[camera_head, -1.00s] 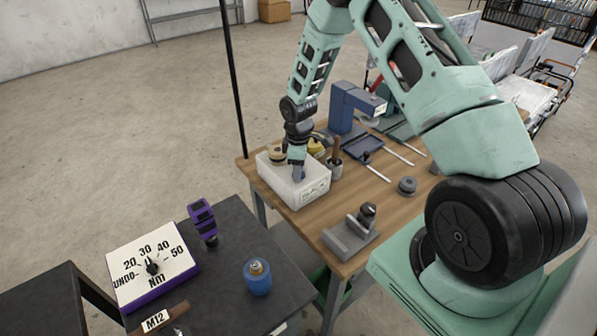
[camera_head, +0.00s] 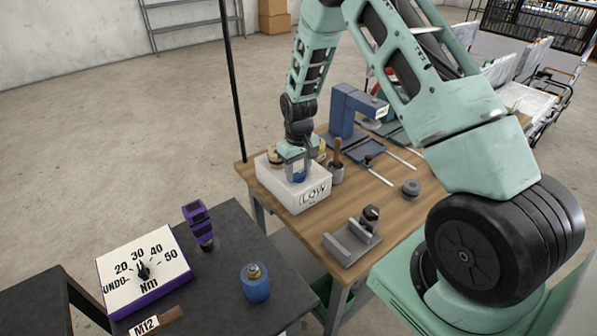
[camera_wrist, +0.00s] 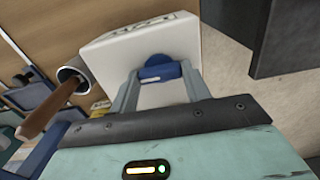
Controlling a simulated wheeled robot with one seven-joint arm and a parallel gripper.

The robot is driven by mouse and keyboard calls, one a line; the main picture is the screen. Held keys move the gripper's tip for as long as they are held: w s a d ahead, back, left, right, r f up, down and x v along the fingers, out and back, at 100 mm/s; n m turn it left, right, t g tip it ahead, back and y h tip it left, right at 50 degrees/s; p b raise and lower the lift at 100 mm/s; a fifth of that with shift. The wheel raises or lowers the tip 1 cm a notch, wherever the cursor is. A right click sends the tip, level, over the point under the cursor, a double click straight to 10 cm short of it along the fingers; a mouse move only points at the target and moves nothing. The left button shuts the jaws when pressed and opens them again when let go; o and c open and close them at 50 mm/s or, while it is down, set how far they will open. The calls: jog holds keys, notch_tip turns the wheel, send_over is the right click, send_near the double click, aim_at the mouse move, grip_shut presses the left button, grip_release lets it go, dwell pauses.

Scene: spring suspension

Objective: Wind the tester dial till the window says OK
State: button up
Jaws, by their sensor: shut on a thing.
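The tester is a white box (camera_head: 287,195) on the wooden table, and its front window (camera_head: 315,194) reads "LOW". Its blue dial (camera_head: 299,177) is on top, between my fingers. My gripper (camera_head: 296,172) points down over the box and is shut on the dial. In the wrist view the blue dial (camera_wrist: 160,68) sits between the two fingers of my gripper (camera_wrist: 160,80), with the white box (camera_wrist: 180,40) behind it. The window lettering is cut short and unreadable there.
A cup with a wooden-handled tool (camera_head: 336,168) stands close right of the tester. A blue press (camera_head: 347,115) is behind, and a grey vise-like block (camera_head: 353,238) is in front. A dark bench (camera_head: 225,270) holds a torque board (camera_head: 147,270), a purple tool (camera_head: 199,222) and a blue canister (camera_head: 256,285).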

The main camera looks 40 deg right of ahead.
aim_at(298, 172)
jog(key=shift+m, duration=0.4)
jog(key=o, duration=1)
jog(key=shift+r, duration=0.1)
notch_tip(298, 172, up, 17)
jog(key=b, duration=0.3)
jog(key=shift+r, duration=0.15)
